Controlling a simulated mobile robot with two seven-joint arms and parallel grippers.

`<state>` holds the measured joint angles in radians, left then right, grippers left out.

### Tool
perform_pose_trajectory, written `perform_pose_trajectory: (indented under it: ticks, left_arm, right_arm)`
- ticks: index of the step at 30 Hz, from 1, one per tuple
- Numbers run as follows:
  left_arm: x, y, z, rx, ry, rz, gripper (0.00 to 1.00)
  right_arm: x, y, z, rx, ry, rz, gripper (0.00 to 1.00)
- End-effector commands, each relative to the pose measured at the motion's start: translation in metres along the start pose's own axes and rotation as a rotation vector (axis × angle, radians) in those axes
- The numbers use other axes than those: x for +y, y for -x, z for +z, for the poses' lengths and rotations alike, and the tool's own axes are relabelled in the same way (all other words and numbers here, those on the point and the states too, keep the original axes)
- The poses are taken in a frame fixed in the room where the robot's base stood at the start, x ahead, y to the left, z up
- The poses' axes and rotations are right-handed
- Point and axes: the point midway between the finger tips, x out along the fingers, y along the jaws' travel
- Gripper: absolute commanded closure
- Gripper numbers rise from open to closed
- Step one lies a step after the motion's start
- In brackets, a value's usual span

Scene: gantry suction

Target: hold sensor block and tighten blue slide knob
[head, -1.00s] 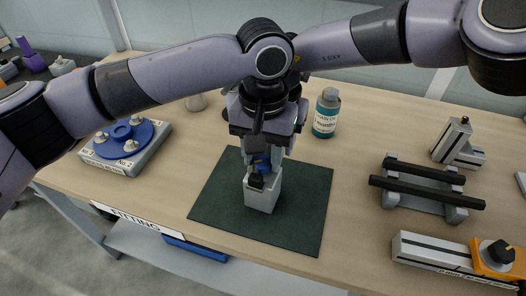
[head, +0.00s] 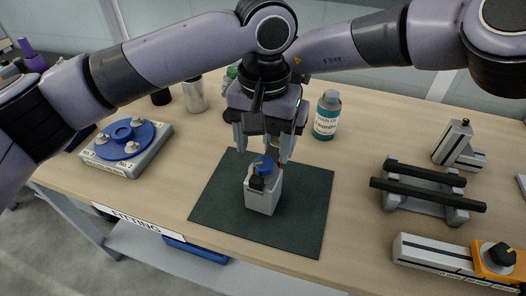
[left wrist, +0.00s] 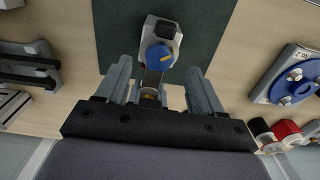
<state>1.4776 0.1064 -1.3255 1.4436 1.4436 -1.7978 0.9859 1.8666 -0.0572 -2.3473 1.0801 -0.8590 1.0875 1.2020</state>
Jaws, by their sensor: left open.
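The grey sensor block (head: 262,197) stands upright on the dark green mat (head: 310,215). A blue knob (head: 262,164) with a yellow mark sits on its top, beside a small black part. The block (left wrist: 153,28) and knob (left wrist: 159,56) also show in the left wrist view. My left gripper (head: 264,147) is open and empty just above the knob, fingers spread to either side. In the left wrist view the fingertips (left wrist: 158,66) lie on either side of the knob, apart from it. A brownish stem shows between the fingers. My right gripper is not visible.
A blue round flange on a grey plate (head: 147,160) is at left. A teal bottle (head: 326,118) and silver can (head: 194,96) stand behind. At right are a black-railed rack (head: 425,190), a grey bracket (head: 452,145) and an orange unit with a black knob (head: 482,268).

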Motion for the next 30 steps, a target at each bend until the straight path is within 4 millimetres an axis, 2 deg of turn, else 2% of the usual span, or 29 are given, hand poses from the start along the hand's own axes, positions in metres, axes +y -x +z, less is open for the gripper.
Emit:
perform_pose_trajectory:
  ticks: [1,6,12,16,24,25,27,30]
  left_arm:
    - [0.001,0.013,-0.001,0.005,0.000,0.001,0.33]
    - [0.000,0.049,0.000,0.003,0.000,0.000,0.33]
    - [0.000,0.077,0.000,0.001,-0.001,0.000,0.33]
    - [0.000,0.085,0.000,0.000,-0.001,0.000,0.33]
    - [-0.001,0.086,0.000,0.000,-0.001,0.000,0.33]
    - [-0.001,0.086,0.000,0.000,-0.001,0.000,0.33]
    - [-0.001,0.086,0.000,0.000,-0.001,0.000,0.33]
    - [-0.001,0.086,0.000,0.000,0.000,0.000,0.33]
  right_arm:
    - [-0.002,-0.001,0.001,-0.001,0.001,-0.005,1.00]
    - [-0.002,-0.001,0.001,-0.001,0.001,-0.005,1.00]
    - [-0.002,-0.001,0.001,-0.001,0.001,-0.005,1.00]
    - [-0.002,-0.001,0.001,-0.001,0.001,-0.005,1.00]
    - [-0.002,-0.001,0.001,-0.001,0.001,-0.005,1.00]
    - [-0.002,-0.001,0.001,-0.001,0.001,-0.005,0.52]
    - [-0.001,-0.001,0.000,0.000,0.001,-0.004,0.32]
    - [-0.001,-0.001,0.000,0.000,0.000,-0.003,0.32]
